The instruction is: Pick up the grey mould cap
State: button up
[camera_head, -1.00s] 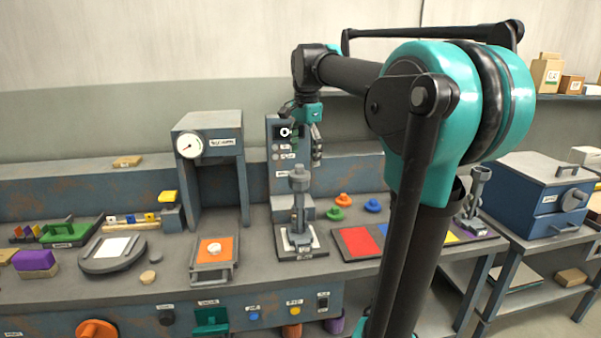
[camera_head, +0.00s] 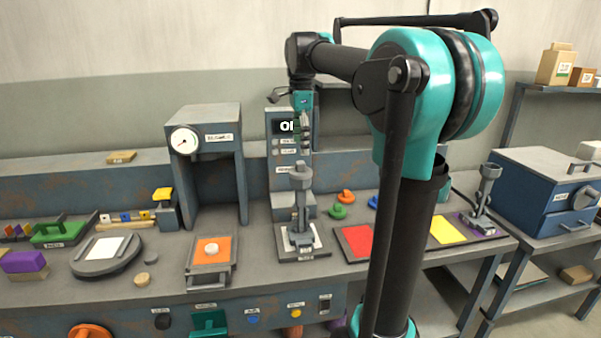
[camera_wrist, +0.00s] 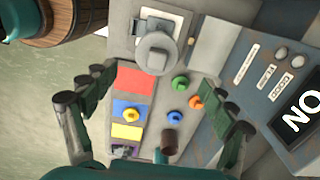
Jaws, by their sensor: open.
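A grey round-topped piece (camera_head: 301,172), which looks like the grey mould cap, stands upright on a post over a pale square base on the bench. In the wrist view its round grey top (camera_wrist: 155,53) shows from above, up and left of centre. My gripper (camera_head: 304,128) hangs above and just behind it in the head picture, apart from it. In the wrist view my gripper (camera_wrist: 166,84) has its fingers spread wide with nothing between them. The lower part of the grey piece is hidden from above by its top.
Green (camera_head: 337,212) and orange (camera_head: 346,196) knobbed pieces stand right of the grey piece. A red panel (camera_head: 358,242) lies nearer. A grey column with a display (camera_head: 284,150) rises close behind my gripper. A press frame with a gauge (camera_head: 184,140) stands left.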

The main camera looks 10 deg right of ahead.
aim_at(301, 162)
jog(key=shift+s+f, duration=0.15)
jog(key=shift+f, duration=1.7)
jog(key=shift+s+f, duration=0.1)
jog(key=shift+f, duration=1.7)
jog(key=c, duration=1.3)
jog(key=shift+o, duration=0.2)
jog(key=shift+r, duration=0.1)
